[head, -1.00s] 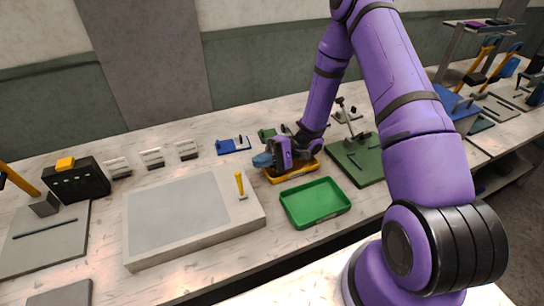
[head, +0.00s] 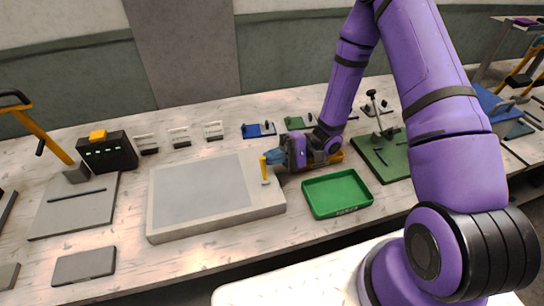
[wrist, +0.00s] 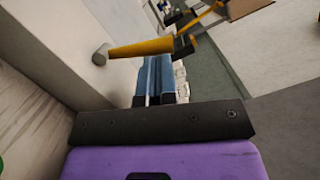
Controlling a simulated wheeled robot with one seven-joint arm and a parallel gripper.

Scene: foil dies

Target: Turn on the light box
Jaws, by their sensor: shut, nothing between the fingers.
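The light box (head: 163,227) is a broad, low, off-white box with a grey top panel (head: 203,190). A yellow lever (head: 264,170) stands upright near its right edge. In the wrist view the lever (wrist: 140,48) extends from a grey pivot (wrist: 101,54) just beyond my fingertips. My gripper (head: 271,157), with blue fingers, is at the lever's upper right in the head view. The fingers (wrist: 155,78) are shut and empty in the wrist view. I cannot tell whether they touch the lever. The panel looks plain grey, with no glow.
A green tray (head: 365,202) lies right of the light box, below my gripper. A black box with green lights (head: 108,154) and small white holders stand behind left. A green board with a clamp stand (head: 400,160) is farther right.

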